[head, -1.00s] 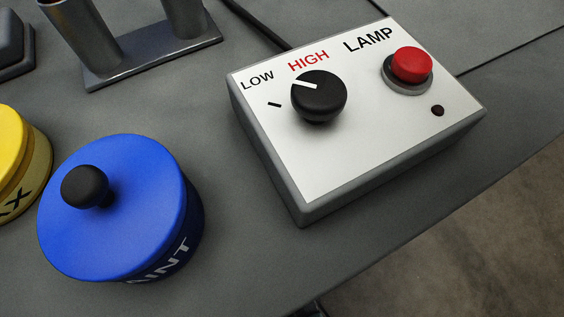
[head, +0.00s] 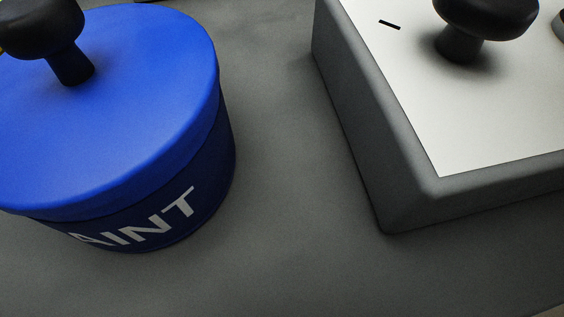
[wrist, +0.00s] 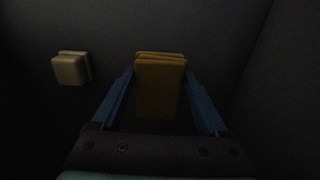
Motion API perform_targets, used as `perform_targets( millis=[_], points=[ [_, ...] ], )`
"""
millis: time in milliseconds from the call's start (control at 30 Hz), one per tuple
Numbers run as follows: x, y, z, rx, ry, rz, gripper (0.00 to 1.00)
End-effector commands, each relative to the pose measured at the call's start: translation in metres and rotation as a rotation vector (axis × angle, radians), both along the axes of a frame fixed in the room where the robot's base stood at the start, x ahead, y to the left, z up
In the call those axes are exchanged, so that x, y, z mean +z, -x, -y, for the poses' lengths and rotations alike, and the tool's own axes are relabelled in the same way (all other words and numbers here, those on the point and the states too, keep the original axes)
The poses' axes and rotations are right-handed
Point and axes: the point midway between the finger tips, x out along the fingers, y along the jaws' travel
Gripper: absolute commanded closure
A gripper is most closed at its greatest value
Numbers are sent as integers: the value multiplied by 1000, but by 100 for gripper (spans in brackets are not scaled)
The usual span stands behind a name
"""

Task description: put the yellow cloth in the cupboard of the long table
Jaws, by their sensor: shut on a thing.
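The yellow cloth (wrist: 160,88) is a folded, upright block in the middle of the dim wrist view. My gripper (wrist: 160,95) has its two blue fingers on either side of the cloth and is shut on it. Dark surfaces surround the gripper and cloth; I cannot tell for sure whether this is the inside of the cupboard. The head view shows neither the cloth nor my gripper. It shows a bare grey top (head: 280,200), perhaps the long table's; no cupboard shows there.
In the head view a blue tin (head: 110,120) with a black knob stands at left. A white-topped control box (head: 400,120) with a black dial stands at right. Bare surface lies between them. In the wrist view a pale block (wrist: 70,69) is at left.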

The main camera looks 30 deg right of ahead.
Motion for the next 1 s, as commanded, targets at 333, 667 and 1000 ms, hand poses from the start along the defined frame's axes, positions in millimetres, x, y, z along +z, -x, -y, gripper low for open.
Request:
perform_targets(
  millis=[333,667,1000],
  points=[
    [-28,-1,1,-1,1,4,78],
    [-54,-5,2,0,2,7,78],
    [-56,-4,1,0,1,5,78]
  ],
)
